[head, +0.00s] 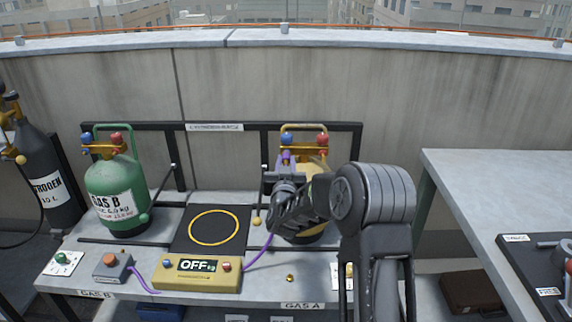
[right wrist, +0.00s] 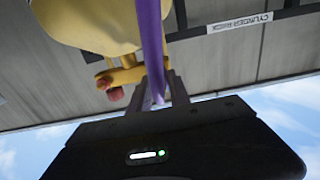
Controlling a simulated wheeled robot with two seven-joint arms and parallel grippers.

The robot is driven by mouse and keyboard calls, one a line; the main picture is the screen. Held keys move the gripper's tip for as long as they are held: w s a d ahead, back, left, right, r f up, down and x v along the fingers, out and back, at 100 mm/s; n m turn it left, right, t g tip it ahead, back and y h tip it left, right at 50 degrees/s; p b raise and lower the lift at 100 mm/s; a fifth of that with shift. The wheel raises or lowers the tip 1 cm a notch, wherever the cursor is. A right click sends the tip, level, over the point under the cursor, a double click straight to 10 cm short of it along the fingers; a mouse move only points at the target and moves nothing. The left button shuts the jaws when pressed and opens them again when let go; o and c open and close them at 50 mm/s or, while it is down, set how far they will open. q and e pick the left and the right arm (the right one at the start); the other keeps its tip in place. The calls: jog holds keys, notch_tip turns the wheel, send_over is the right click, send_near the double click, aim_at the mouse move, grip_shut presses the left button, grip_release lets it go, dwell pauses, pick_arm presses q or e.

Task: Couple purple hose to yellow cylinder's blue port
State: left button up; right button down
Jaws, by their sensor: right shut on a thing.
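The yellow cylinder (head: 312,163) stands in the right bay of the rack, largely hidden behind my right arm. Its valve carries a blue port (head: 286,139) on the left and a red one (head: 322,139) on the right. My right gripper (head: 286,167) is shut on the purple hose (head: 258,257), just below the blue port. In the right wrist view the hose (right wrist: 150,35) runs between the fingers (right wrist: 153,92), in front of the yellow cylinder (right wrist: 95,22). The blue port is hidden there, so I cannot tell whether the hose end touches it. My left gripper is out of view.
A green cylinder (head: 117,190) stands in the left bay. Between the bays lies a black pad (head: 184,243) with a yellow ring. A yellow box (head: 197,282) reading OFF sits in front. A grey table (head: 480,190) is at the right, a dark nitrogen cylinder (head: 45,165) far left.

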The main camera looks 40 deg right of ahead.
jog(key=c, duration=1.1)
grip_release()
jog(key=shift+c, duration=0.2)
jog(key=v, duration=0.7)
jog(key=shift+s+a+b, duration=0.15)
jog(key=shift+s+b, duration=0.05)
jog(key=shift+b, duration=0.1)
